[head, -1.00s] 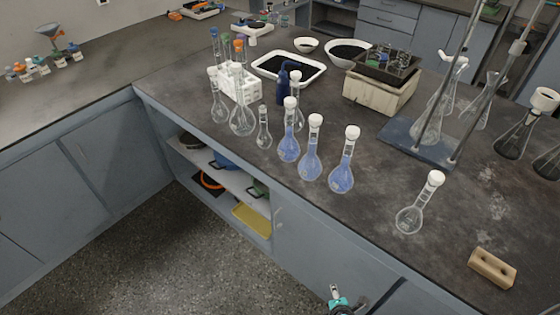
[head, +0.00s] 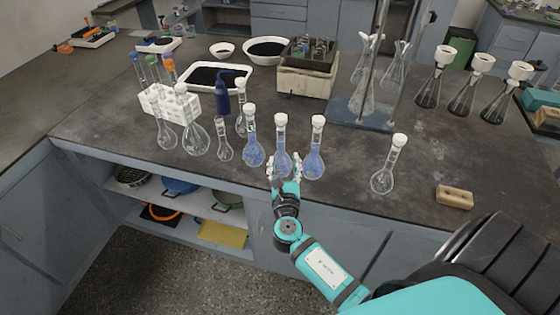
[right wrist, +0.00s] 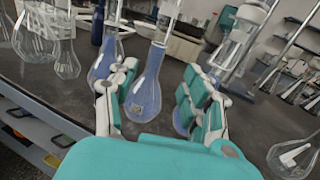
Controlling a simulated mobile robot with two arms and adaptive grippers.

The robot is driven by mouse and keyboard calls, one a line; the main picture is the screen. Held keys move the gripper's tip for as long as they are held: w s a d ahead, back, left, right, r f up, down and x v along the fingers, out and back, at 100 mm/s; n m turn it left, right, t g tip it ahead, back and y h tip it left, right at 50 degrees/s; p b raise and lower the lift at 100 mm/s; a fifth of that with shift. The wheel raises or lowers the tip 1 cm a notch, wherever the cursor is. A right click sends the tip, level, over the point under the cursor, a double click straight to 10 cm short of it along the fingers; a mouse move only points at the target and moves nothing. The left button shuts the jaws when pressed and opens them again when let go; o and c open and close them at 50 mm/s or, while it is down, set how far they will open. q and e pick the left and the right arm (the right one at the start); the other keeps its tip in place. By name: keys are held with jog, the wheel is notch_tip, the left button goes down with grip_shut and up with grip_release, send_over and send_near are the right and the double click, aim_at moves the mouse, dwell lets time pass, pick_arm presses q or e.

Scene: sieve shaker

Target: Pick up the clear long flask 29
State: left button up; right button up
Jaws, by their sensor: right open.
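A clear long-necked flask with a white cap (head: 383,177) stands alone on the dark bench, right of three blue-filled flasks. Other clear flasks (head: 196,138) stand to the left; I cannot read a number 29 on any. My right gripper (head: 284,163) is open at the bench's front edge, by the middle blue flask (head: 282,148). In the right wrist view a blue flask (right wrist: 143,92) shows between and beyond the open fingers (right wrist: 160,82); contact cannot be told. A clear flask (right wrist: 293,155) shows at the lower right there. My left gripper is out of view.
A blue flask (head: 314,155) stands close right of the gripper and another (head: 253,150) close left. A brown block with holes (head: 454,196) lies at the right. A stand with a blue base (head: 362,116) is behind. The bench around the lone clear flask is fairly free.

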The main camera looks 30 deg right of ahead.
aim_at(281, 144)
jog(key=x, duration=0.4)
jog(key=shift+w+d+r+p, duration=0.1)
jog(key=shift+w+r+p, duration=0.1)
jog(key=shift+w+p, duration=0.15)
jog(key=x, duration=0.3)
jog(key=shift+w+r+p, duration=0.1)
jog(key=shift+w+p, duration=0.25)
jog(key=shift+w+d, duration=0.15)
jog(key=shift+w, duration=0.15)
jog(key=c, duration=0.9)
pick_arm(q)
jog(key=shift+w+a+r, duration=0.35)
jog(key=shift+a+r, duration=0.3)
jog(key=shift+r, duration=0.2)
pick_arm(e)
grip_shut()
